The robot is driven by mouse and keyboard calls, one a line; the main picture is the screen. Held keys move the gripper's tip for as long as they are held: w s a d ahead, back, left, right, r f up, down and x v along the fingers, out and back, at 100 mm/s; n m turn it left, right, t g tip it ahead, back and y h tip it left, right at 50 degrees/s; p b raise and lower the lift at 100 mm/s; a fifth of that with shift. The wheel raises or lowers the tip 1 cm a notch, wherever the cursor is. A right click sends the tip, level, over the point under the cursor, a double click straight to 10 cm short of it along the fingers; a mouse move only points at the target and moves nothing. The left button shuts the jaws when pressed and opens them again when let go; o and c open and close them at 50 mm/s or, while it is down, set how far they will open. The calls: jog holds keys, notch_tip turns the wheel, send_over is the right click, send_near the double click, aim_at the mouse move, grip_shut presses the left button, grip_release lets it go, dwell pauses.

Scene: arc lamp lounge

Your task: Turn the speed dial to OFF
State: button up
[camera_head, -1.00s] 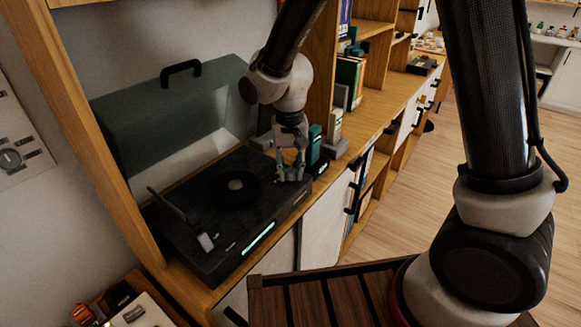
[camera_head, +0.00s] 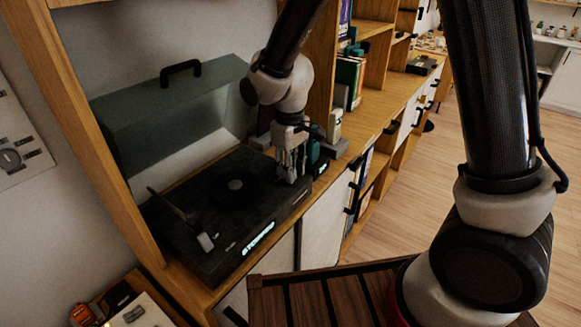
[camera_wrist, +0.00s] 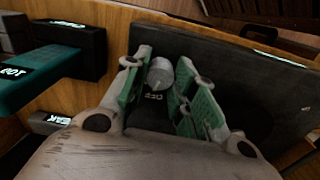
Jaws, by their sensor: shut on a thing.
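The record player (camera_head: 205,245) is a dark box with its lid raised, on the wooden cabinet. A black round platter (camera_head: 235,192) lies on its top. A small white label, apparently OFF (camera_wrist: 153,96), is beside the dial. The dial's pointer mark cannot be made out.
The raised lid (camera_head: 175,115) stands behind the deck, and a tonearm (camera_head: 180,212) lies at its left. Teal and grey blocks (camera_wrist: 45,75) stand close beside the deck near my gripper. Shelves with books (camera_head: 348,80) rise at the right.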

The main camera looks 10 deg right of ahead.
jog(key=shift+n, duration=1.2)
jog(key=o, duration=1)
jog(key=shift+o, duration=0.2)
notch_tip(320, 180, up, 12)
jog(key=shift+s, duration=0.15)
